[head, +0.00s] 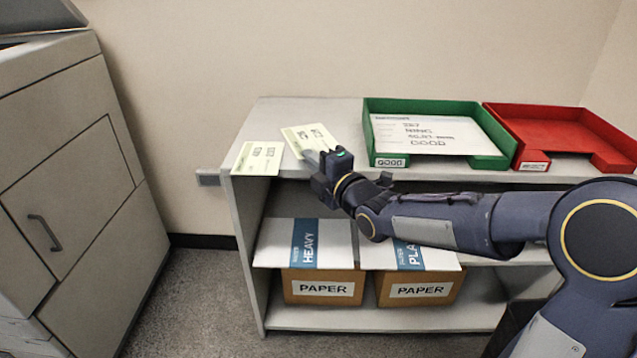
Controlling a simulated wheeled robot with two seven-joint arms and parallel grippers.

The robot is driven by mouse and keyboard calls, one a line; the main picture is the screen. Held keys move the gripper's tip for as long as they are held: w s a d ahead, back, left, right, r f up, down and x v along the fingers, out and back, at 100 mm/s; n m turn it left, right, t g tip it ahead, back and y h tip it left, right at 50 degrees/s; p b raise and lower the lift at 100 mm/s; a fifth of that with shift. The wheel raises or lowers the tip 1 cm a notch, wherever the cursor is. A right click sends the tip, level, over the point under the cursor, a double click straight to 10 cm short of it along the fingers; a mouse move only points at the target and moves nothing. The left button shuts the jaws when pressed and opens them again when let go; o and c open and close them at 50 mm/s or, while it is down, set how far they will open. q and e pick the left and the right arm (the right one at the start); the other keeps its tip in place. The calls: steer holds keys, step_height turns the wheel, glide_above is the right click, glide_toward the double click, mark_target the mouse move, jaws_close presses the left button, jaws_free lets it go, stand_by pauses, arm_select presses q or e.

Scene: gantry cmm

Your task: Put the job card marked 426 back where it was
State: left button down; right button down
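Two pale green-and-cream job cards are at the left end of the shelf unit's top in the head view. One card (258,158) lies flat at the front left corner. The other card (306,136) is just right of it, turned slightly and further back. The print on both is too small to read surely, so I cannot tell which is 426. My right gripper (313,157) reaches in from the right, with its fingertips at the near edge of the right-hand card. Whether the fingers are closed on that card is unclear. My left gripper is not in view.
A green tray (490,161) holding a white sheet stands right of the cards, and a red tray (560,123) stands beyond it. The lower shelf holds paper boxes (305,299) with packs on top. A beige cabinet (75,200) stands at the left, with floor between.

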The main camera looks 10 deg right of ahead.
steer(key=f, duration=0.2)
steer(key=d+f+b, duration=0.1)
steer(key=f, duration=0.1)
steer(key=shift+w+d+f, duration=0.15)
steer(key=shift+d+f, duration=0.05)
steer(key=shift+f, duration=0.15)
steer(key=shift+f, duration=0.15)
steer(key=c, duration=1.7)
jaws_free()
